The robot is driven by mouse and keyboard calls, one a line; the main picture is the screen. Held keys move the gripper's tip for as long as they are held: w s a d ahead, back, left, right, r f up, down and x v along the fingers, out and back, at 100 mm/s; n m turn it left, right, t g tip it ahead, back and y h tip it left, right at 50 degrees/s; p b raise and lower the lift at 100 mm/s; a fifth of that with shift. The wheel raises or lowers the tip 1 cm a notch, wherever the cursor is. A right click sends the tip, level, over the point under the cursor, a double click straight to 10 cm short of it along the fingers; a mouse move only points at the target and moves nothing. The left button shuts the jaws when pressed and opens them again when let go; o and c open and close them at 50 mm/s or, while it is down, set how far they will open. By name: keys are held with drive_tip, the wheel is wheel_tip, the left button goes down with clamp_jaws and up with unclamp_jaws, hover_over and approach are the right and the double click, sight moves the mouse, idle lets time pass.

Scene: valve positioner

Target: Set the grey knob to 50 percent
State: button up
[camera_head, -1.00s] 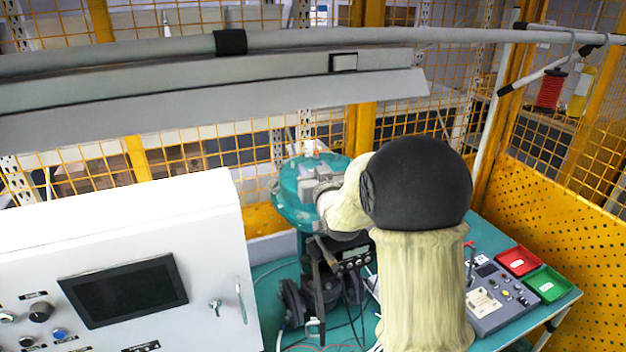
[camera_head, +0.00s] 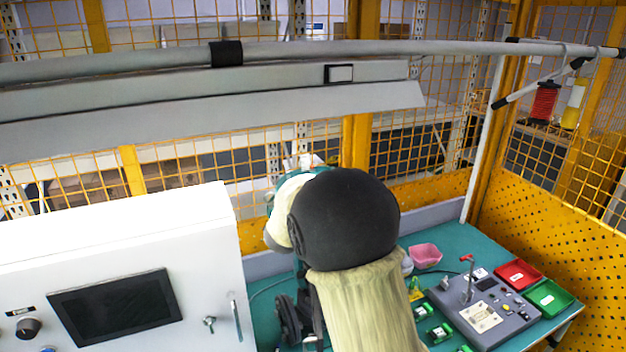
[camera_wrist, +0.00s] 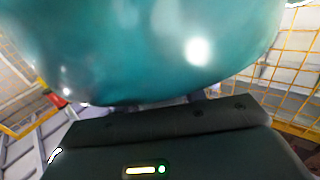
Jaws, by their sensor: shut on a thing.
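A dark grey knob (camera_head: 28,328) is on the front of the white cabinet at the lower left of the head view. I cannot tell if it is the knob meant, and its scale is too small to read. In the head view my arm hides my fingers and most of the teal valve body (camera_head: 320,169). In the wrist view the dark body of my gripper (camera_wrist: 165,125) lies along the bottom. The rounded teal surface (camera_wrist: 130,50) fills the view right above it and hides the fingertips. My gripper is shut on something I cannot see.
The white cabinet (camera_head: 190,235) with a dark screen (camera_head: 115,307) stands at left. At right on the teal table are a control box (camera_head: 485,312), a red tray (camera_head: 517,273), a green tray (camera_head: 551,297) and a pink bowl (camera_head: 425,256). A yellow mesh fence surrounds the place.

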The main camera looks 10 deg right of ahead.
drive_tip(key=shift+d+m+g+h+p, duration=0.1)
drive_tip(key=shift+m+g+h+p, duration=0.3)
drive_tip(key=shift+m+h, duration=0.3)
drive_tip(key=o, duration=1)
drive_tip(key=shift+c, duration=0.2)
drive_tip(key=shift+s+a+f+b, duration=0.1)
drive_tip(key=shift+s+a+b, duration=0.35)
drive_tip(key=shift+s, duration=0.1)
drive_tip(key=b+v, duration=0.5)
drive_tip(key=v, duration=1.1)
